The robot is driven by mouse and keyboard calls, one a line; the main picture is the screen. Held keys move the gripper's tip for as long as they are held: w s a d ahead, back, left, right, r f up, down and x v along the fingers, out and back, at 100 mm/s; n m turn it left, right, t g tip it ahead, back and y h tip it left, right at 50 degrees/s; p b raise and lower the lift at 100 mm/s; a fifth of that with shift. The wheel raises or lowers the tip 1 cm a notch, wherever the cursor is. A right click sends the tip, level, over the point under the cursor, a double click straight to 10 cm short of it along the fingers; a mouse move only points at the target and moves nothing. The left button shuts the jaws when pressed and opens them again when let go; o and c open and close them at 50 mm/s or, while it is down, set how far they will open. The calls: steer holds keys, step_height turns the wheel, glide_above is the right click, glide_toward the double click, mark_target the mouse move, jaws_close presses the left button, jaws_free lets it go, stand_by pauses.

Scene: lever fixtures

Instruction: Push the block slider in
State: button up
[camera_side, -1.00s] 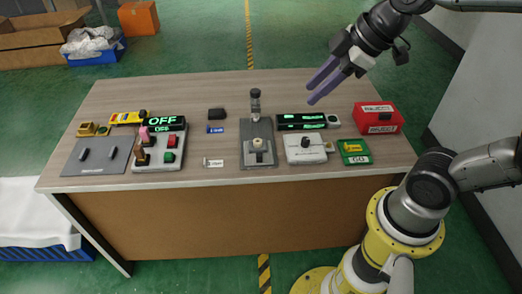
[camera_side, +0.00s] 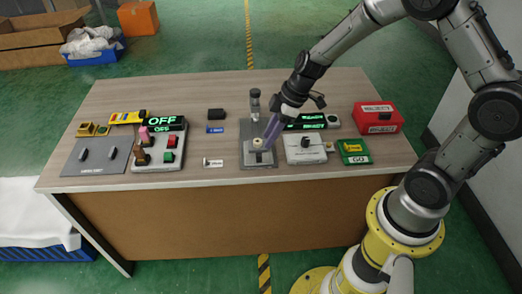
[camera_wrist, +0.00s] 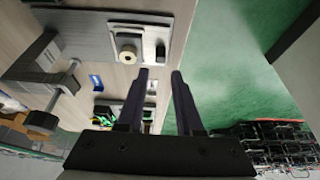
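A grey metal fixture (camera_side: 258,129) stands near the table's middle, with a round cream-topped knob (camera_side: 257,143) at its near end. The wrist view shows this knob (camera_wrist: 128,54) on its plate, with a dark upright piece (camera_wrist: 161,50) beside it. No part is labelled as the block slider, so I cannot tell for certain which it is. My gripper (camera_side: 270,138) points down just right of the knob. In the wrist view its two dark purple fingers (camera_wrist: 159,74) are apart with nothing between them. Contact with the fixture cannot be made out.
A green box (camera_side: 354,151) and red box (camera_side: 378,117) are farther right. Switch panels (camera_side: 97,157) fill the left.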

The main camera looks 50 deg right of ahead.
mark_target(259, 154)
steer(key=x, duration=0.6)
steer(key=shift+w+a+f, duration=0.1)
steer(key=shift+f, duration=0.25)
jaws_close()
steer(key=shift+r, duration=0.1)
stand_by(1.0)
